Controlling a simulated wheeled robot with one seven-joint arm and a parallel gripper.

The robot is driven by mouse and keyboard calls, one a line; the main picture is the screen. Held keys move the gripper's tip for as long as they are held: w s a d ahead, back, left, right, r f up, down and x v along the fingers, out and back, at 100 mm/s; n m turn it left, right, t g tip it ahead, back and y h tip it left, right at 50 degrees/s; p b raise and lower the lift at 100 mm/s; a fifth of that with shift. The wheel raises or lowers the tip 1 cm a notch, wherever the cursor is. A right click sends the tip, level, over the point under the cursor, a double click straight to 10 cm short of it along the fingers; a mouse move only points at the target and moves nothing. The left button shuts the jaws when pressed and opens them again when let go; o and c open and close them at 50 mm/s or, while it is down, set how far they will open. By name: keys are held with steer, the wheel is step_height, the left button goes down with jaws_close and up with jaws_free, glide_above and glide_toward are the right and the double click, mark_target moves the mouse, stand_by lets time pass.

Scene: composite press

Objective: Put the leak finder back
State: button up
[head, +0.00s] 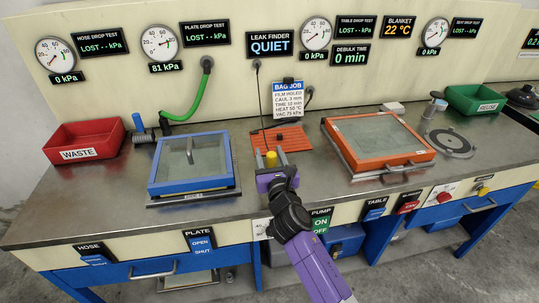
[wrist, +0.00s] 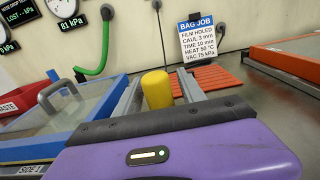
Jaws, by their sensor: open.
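A yellow cylinder (head: 271,158), which looks like the leak finder, is at the front of the orange ribbed mat (head: 296,142). A thin dark cable runs down toward it from below the LEAK FINDER display (head: 270,44), which reads QUIET. My gripper (head: 270,157) is open, with one finger on each side of the cylinder. In the wrist view the cylinder (wrist: 157,88) looks upright between the fingers, with a small gap on the right. Its lower end is hidden behind my gripper, so I cannot tell what it rests on.
A blue-framed plate box (head: 192,160) is close on the left, and an orange-framed table box (head: 378,143) on the right. A BAG JOB card (head: 288,99) stands behind the mat. Red WASTE (head: 85,143) and green REUSE (head: 476,100) bins are at the ends.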

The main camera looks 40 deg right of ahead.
steer(key=shift+r, duration=0.1)
steer(key=shift+s+a, duration=0.1)
steer(key=b+v, duration=0.1)
steer(key=v, duration=1)
steer(key=shift+s+a, duration=0.25)
steer(key=shift+s, duration=0.05)
steer(key=shift+s+a, duration=0.1)
steer(key=shift+s, duration=0.05)
steer(key=s+a+f+m+y, duration=0.4)
steer(key=s+a+m, duration=0.2)
steer(key=s, duration=0.2)
steer(key=s+a+f+m+y, duration=0.3)
steer(key=s+a+f+m, duration=0.1)
steer(key=s+a+m, duration=0.25)
steer(key=s+a+r+m+y, duration=0.1)
steer(key=s+a+r+m, duration=0.2)
steer(key=s+m, duration=0.5)
steer(key=s+a+r+m+y, duration=0.2)
steer(key=s+a+r+m, duration=0.1)
steer(key=s+m, duration=0.5)
steer(key=shift+r+m, duration=0.35)
